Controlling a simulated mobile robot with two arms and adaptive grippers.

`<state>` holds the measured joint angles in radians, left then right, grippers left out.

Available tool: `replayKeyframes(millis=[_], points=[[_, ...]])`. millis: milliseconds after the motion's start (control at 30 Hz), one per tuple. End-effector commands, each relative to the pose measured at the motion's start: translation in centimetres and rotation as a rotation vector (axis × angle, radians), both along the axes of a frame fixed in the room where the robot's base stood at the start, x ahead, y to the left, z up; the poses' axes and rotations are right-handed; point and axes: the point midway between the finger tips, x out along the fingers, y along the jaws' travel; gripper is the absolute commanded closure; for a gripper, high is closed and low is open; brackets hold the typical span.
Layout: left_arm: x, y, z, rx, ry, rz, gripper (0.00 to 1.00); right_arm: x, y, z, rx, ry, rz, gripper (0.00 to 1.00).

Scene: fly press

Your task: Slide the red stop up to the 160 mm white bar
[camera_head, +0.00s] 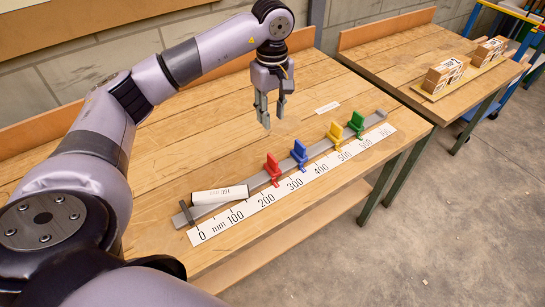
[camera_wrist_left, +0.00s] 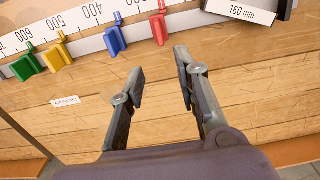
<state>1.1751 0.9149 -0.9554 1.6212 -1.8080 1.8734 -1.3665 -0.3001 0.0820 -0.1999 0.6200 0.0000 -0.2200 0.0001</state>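The red stop (camera_head: 272,168) sits on the grey rail (camera_head: 320,150), at roughly 250 mm on the scale. The white bar (camera_head: 220,194) lies along the rail near its zero end; its "160 mm" label shows in the left wrist view (camera_wrist_left: 240,10). A gap shows between the bar's end and the red stop. The red stop also shows in the left wrist view (camera_wrist_left: 158,28), ahead of the fingertips. My left gripper (camera_head: 272,112) hangs above the table behind the rail, fingers apart and empty; its open fingers show in the wrist view (camera_wrist_left: 158,62). My right gripper is not in view.
Blue (camera_head: 299,152), yellow (camera_head: 335,133) and green (camera_head: 356,123) stops stand further up the rail. A white millimetre scale (camera_head: 290,187) runs along its front. A small label (camera_head: 327,107) lies behind the rail. A second table (camera_head: 400,60) with blocks stands at right.

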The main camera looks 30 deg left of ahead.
Motion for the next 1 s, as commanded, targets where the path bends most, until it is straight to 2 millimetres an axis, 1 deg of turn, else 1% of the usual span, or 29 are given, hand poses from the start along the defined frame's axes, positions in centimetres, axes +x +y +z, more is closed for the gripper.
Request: replayKeyframes(millis=[167, 500, 700, 800, 1000], points=[[-0.2, -0.1, -3.0, -0.003, 0.007, 0.000, 0.70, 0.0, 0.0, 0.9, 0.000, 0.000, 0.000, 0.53], [-0.2, -0.2, -10.4, -0.005, 0.005, 0.000, 0.70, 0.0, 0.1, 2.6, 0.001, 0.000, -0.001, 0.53], [-0.2, -0.3, -14.2, -0.006, 0.004, 0.000, 0.70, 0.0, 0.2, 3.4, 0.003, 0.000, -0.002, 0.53], [-0.1, -0.2, -15.4, -0.006, 0.002, 0.000, 0.70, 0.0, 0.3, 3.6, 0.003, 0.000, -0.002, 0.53], [-0.1, -0.2, -16.7, -0.006, 0.000, -0.001, 0.70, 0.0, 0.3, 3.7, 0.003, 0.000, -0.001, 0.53]])
